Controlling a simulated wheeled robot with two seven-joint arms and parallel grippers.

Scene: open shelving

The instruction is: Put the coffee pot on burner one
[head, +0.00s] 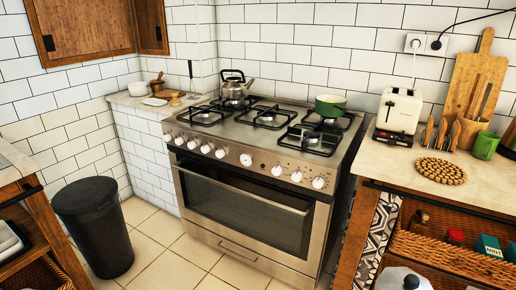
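A silver kettle-like pot (236,88) with a black handle and a spout stands upright at the back left of the steel stove (250,150). A pale metal object with a black knob (403,279) is partly cut off at the bottom edge, in front of the right cabinet; I cannot tell which of the two is the coffee pot. The stove has several burners with black grates; the front left (203,117), middle (270,117) and front right (310,140) ones are bare. No burner numbers are readable. Neither gripper is in view.
A green pot (330,106) sits on the back right burner. A toaster (398,112), round wooden trivet (441,170), green mug (485,145) and cutting board (475,85) are on the right counter. A black bin (95,225) stands left. The tiled floor before the stove is clear.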

